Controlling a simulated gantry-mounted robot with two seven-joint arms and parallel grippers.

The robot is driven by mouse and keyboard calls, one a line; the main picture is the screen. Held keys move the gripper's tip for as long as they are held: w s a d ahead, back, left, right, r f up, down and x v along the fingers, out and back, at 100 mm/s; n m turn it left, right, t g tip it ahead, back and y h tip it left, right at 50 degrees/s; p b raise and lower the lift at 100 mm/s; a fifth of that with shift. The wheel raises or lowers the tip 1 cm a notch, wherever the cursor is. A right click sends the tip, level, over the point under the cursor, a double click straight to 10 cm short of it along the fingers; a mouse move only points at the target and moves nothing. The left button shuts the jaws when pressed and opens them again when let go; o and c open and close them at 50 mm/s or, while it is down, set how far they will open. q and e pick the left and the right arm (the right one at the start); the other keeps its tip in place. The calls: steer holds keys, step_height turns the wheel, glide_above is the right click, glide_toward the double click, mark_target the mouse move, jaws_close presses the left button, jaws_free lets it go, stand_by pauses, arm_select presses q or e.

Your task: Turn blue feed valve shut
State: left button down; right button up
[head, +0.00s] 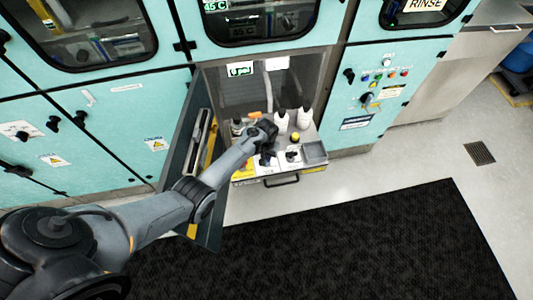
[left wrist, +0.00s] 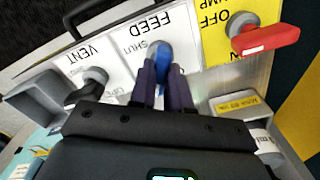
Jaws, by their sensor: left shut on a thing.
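The blue feed valve handle (left wrist: 161,62) stands on a white panel marked FEED (left wrist: 128,50) in the left wrist view. My left gripper (left wrist: 163,85) is shut on it, one dark finger on each side of the blue lever. The visible end of the handle lies beside the partly covered SHUT lettering. An open mark is partly visible to the left, and my fingers hide the lower part of the handle. In the head view my left gripper (head: 264,132) is over the pull-out panel, and the handle cannot be made out there. My right gripper is not in view.
A black vent knob (left wrist: 95,78) is left of the feed valve, and a red pump handle (left wrist: 268,40) is on the yellow plate at right.

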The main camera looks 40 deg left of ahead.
arm_select(q)
steer(key=m+p, duration=0.1)
steer(key=m, duration=0.1)
steer(key=shift+r+m, duration=0.1)
steer(key=shift+m, duration=0.3)
steer(key=m, duration=0.2)
steer(key=shift+m, duration=0.4)
steer(key=m, duration=0.2)
steer(key=shift+m+p, duration=0.3)
steer(key=shift+p, duration=0.05)
steer(key=shift+m, duration=1.7)
steer(key=c, duration=1.1)
jaws_free()
